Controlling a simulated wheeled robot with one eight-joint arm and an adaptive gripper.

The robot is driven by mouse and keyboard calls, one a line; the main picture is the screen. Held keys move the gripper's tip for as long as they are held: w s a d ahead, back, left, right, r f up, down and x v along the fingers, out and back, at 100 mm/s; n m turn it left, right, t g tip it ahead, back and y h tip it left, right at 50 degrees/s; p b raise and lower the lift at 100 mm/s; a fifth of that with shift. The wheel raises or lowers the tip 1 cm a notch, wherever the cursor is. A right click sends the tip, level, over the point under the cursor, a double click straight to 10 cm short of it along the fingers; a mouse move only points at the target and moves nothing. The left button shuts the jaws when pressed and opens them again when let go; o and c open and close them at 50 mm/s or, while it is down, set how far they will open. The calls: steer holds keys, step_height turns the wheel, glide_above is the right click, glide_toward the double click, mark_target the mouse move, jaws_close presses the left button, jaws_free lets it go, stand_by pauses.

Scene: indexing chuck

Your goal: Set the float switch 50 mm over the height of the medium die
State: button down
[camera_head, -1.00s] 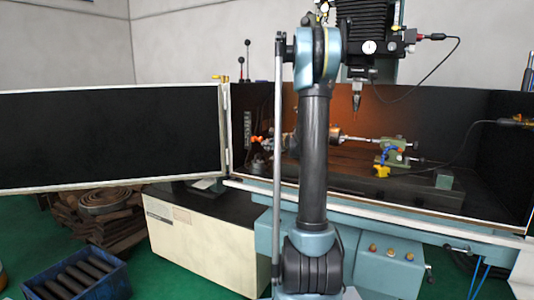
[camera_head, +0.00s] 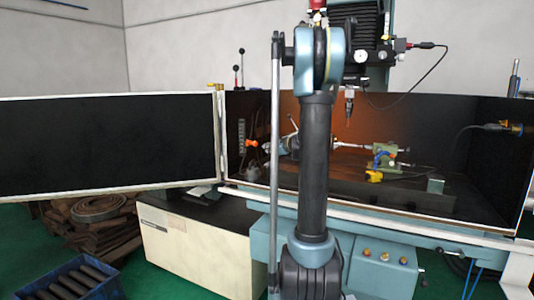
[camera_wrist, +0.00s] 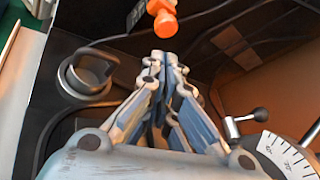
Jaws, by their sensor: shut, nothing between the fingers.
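My gripper (camera_wrist: 165,58) shows in the wrist view with its fingertips together and nothing between them. An orange knob-like piece (camera_wrist: 162,18) lies just beyond the fingertips, apart from them in the picture; it may be part of the float switch. In the head view my gripper is mostly hidden or too small to make out. I cannot pick out the medium die in either view.
A round grey cup-like fitting (camera_wrist: 88,76) is left of my gripper; a dial with numbers (camera_wrist: 285,155) and a small ball-ended lever (camera_wrist: 260,115) are at right. A green tailstock (camera_head: 385,160) and a spindle tool (camera_head: 350,105) stand right of my arm. The open black door (camera_head: 110,145) is at left.

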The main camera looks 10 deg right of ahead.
mark_target(256, 143)
steer(key=v, duration=0.3)
steer(key=shift+s, duration=0.1)
steer(key=c, duration=2)
jaws_free()
steer(key=shift+s, duration=0.15)
steer(key=o, duration=0.5)
steer(key=shift+d, duration=0.3)
steer(key=shift+c, duration=0.2)
steer(key=shift+o, duration=1)
steer(key=d+m+y, duration=0.1)
steer(key=s+d+m+y, duration=0.1)
steer(key=y, duration=0.1)
steer(key=d+m+y, duration=0.1)
steer(key=d+y, duration=0.1)
steer(key=shift+s+d+f+m, duration=0.1)
steer(key=shift+s+m, duration=0.25)
steer(key=shift+m, duration=0.05)
steer(key=shift+s+d+g+y, duration=0.2)
steer(key=shift+g+y, duration=0.1)
steer(key=shift+y, duration=0.3)
steer(key=x, duration=1.7)
steer(key=shift+w, duration=0.1)
jaws_close()
steer(key=shift+r, duration=0.3)
